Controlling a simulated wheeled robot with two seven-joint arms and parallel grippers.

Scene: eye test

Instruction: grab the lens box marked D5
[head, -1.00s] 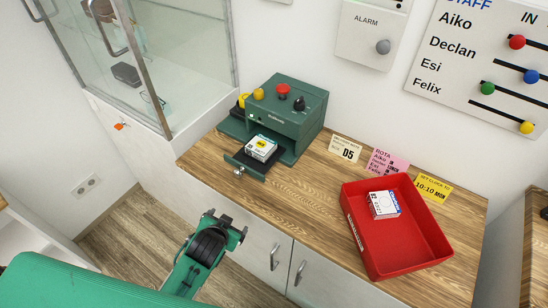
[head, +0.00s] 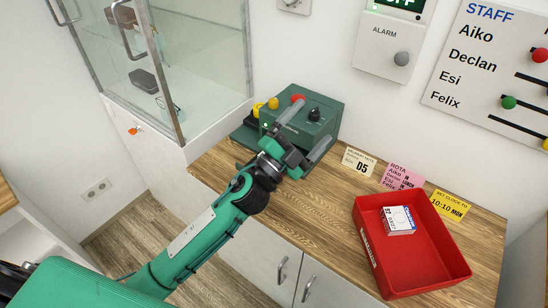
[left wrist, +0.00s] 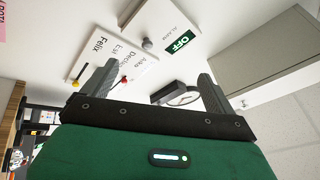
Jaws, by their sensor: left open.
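My left gripper (head: 313,124) is open, its two fingers apart in front of the green machine (head: 322,104). It holds nothing that I can see. In the left wrist view the open fingers (left wrist: 157,72) point towards the wall, with no box between them. The gripper and forearm cover the machine's drawer and whatever lies in it. A white and blue lens box (head: 399,221) lies in the red tray (head: 436,277), right of the gripper and apart from it. Its mark is too small to read surely. A cream card (head: 358,162) reading D5 stands behind the counter's middle.
The wooden counter (head: 300,212) is bare in front of the machine. A pink rota card (head: 403,176) and a yellow clock card (head: 450,205) stand behind the tray. A glass cabinet (head: 200,75) rises at left. The alarm panel (head: 390,48) hangs above.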

